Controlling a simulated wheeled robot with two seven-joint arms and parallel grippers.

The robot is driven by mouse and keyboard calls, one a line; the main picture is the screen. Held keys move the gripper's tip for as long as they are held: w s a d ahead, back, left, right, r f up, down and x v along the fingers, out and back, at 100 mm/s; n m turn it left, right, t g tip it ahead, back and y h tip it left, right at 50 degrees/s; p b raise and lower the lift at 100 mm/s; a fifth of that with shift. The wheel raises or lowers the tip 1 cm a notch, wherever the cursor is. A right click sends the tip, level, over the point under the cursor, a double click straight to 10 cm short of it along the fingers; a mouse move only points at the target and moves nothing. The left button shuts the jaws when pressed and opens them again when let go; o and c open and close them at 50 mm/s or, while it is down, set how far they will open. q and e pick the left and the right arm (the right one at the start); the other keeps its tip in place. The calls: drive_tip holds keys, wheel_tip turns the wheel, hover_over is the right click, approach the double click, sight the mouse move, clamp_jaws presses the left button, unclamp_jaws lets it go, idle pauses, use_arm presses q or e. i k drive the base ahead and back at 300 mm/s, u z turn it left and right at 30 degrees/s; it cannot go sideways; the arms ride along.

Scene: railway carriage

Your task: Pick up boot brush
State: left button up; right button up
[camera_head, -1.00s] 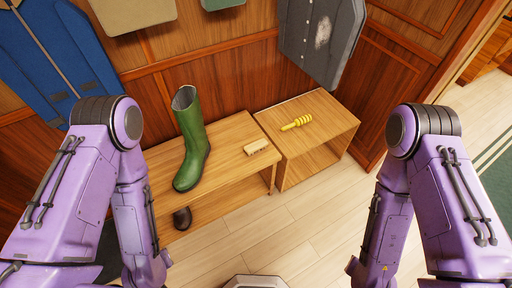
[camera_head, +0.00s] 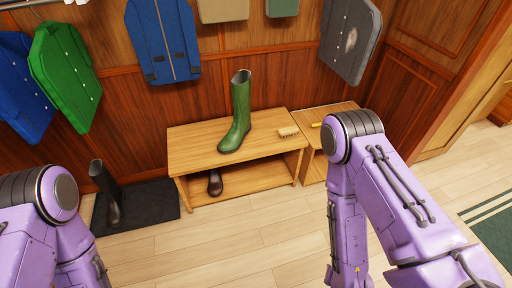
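The boot brush (camera_head: 288,132), a small block with a pale wooden top and light bristles, lies on the right part of the wooden bench (camera_head: 190,146), to the right of the upright green boot (camera_head: 238,112). My two purple arms show at the lower left and the right. Neither gripper is in the picture. Neither arm touches the brush.
A yellow item (camera_head: 316,125) lies on a second wooden bench (camera_head: 313,168), mostly hidden by my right arm. A dark shoe (camera_head: 215,182) sits on the lower shelf. A dark boot (camera_head: 105,190) stands on a black mat (camera_head: 158,202). Coats hang behind. The floor in front is clear.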

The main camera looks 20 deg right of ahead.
sight(285, 132)
drive_tip(key=z, duration=0.7)
drive_tip(key=i, duration=0.3)
drive_tip(key=z, duration=0.95)
drive_tip(key=i, duration=0.75)
drive_tip(key=z, duration=0.35)
drive_tip(key=i, duration=0.95)
drive_tip(key=u, duration=0.65)
drive_tip(key=i, duration=0.7)
drive_tip(key=u, duration=1.05)
drive_tip(key=i, duration=0.35)
drive_tip(key=u, duration=0.4)
